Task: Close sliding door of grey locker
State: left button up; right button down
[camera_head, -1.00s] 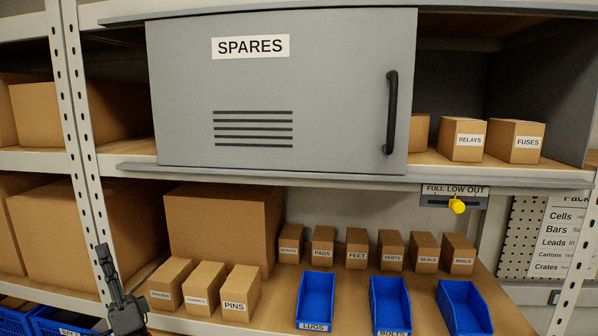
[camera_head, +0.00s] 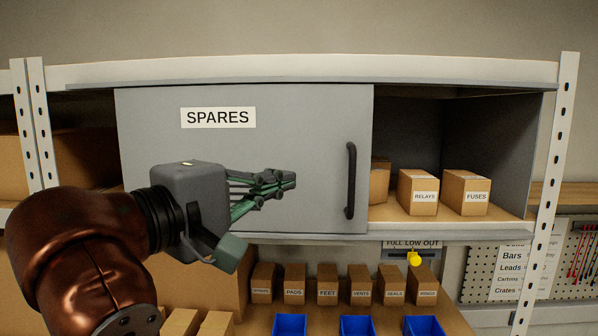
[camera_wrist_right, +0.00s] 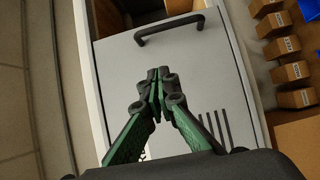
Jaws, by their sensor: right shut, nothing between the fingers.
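The grey sliding door (camera_head: 290,125) with a SPARES label covers the left part of the grey locker (camera_head: 535,150). The locker's right part stands open. The black upright handle (camera_head: 351,180) is near the door's right edge; it also shows at the top of the right wrist view (camera_wrist_right: 168,28). My right gripper (camera_head: 292,180) is in front of the door, left of the handle, with its fingers pointing right. In the right wrist view its green-sided fingers (camera_wrist_right: 157,74) are together and empty, apart from the handle. My left gripper is not in view.
Boxes marked RELAYS (camera_head: 418,192) and FUSES (camera_head: 466,193) stand inside the open part. A yellow knob (camera_head: 414,259) sticks out below the locker. Small labelled boxes and blue bins (camera_head: 357,326) stand on the lower shelf. A white post (camera_head: 550,200) stands at the right.

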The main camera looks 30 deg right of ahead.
jog(key=p, duration=0.3)
send_near(336, 172)
jog(key=d+r, duration=0.1)
jog(key=r, duration=0.1)
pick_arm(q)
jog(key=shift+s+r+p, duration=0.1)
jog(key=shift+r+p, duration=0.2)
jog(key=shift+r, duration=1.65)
pick_arm(e)
jog(key=shift+s+d+f, duration=0.1)
jog(key=shift+s+d, duration=0.15)
jog(key=shift+d, duration=0.4)
jog(key=shift+s+d+f, duration=0.1)
jog(key=shift+s+d, duration=0.15)
jog(key=shift+d, duration=0.35)
jog(key=shift+s+d+f, duration=0.1)
jog(key=shift+s+d, duration=0.15)
jog(key=shift+d, duration=0.4)
